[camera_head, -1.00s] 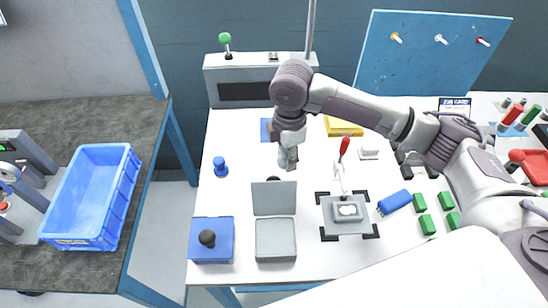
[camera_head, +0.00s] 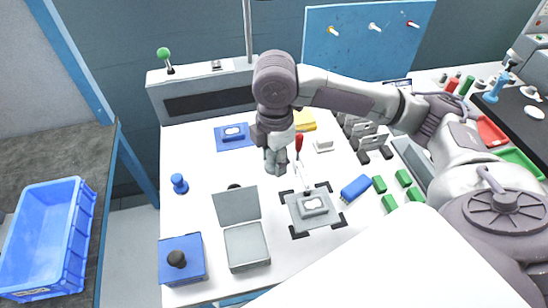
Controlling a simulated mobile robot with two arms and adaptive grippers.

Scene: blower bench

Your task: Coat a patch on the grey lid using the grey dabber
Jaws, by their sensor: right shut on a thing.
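The grey lid (camera_head: 314,203) lies on a grey plate between black corner brackets, with a white patch outline on its top. My right gripper (camera_head: 275,165) is shut, pointing down above the table, behind and left of the lid. A small grey thing at its tips, seemingly the grey dabber, is hard to tell from the grey fingers. A grey tin (camera_head: 247,246) stands open at front left of the lid, its cover upright at the back. A red-handled clamp (camera_head: 299,143) stands just behind the lid. My left gripper is not in view.
A blue tin (camera_head: 182,265) with a black knob and a blue dabber (camera_head: 179,184) stand at left. A blue brush-like block (camera_head: 355,188) and several green blocks (camera_head: 390,203) lie right of the lid. A blue crate (camera_head: 45,236) is on the side bench.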

